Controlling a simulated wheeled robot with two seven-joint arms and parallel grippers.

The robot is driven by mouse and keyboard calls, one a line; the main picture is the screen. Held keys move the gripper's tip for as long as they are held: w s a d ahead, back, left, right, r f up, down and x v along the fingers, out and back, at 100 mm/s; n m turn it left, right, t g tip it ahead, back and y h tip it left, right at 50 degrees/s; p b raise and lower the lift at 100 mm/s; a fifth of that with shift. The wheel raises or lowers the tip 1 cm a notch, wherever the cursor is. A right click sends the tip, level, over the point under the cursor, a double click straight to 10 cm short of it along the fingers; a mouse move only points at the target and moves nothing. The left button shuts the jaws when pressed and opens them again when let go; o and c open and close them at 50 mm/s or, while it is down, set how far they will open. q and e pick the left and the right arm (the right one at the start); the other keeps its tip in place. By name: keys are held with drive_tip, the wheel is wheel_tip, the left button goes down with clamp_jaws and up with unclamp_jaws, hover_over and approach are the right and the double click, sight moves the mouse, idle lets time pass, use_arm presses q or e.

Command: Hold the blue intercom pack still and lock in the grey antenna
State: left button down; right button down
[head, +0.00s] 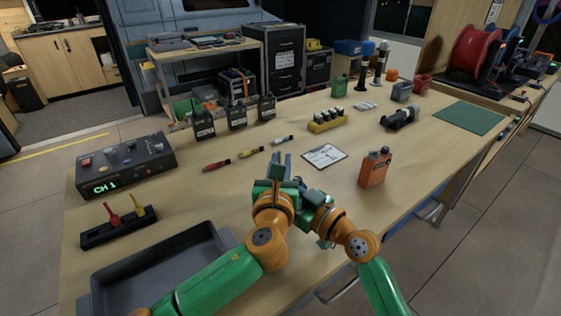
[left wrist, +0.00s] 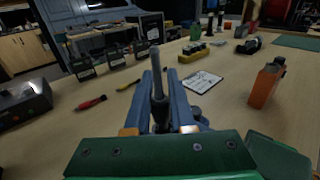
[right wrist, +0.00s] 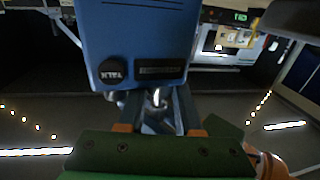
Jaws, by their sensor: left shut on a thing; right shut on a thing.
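The grey antenna (left wrist: 155,72) stands roughly upright between the fingers of my left gripper (left wrist: 160,84), which is shut on its dark lower part. The left gripper (head: 282,160) shows in the head view above the table's near middle. The blue intercom pack (right wrist: 138,35) fills the upper middle of the right wrist view, with a round dark TALK button facing the camera. My right gripper (right wrist: 158,102) is shut on its lower end. In the head view the pack and the right fingers are hidden by my arms. I cannot see the antenna touching the pack.
An orange pack (head: 375,168) stands right of my grippers. A white card (head: 324,156) lies beyond them. A grey tray (head: 215,240) and a CH 1 console (head: 126,164) are at left. Several dark radios (head: 237,115) stand farther back.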

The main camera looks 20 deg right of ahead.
use_arm(q)
drive_tip(key=shift+f, duration=0.6)
drive_tip(key=shift+r, duration=0.7)
drive_tip(key=shift+f, duration=0.6)
idle(1.0)
drive_tip(key=shift+r, duration=0.6)
drive_tip(key=shift+f, duration=0.65)
idle(0.9)
use_arm(e)
drive_tip(key=c, duration=1.3)
unclamp_jaws()
use_arm(q)
drive_tip(key=shift+r, duration=0.95)
use_arm(e)
clamp_jaws()
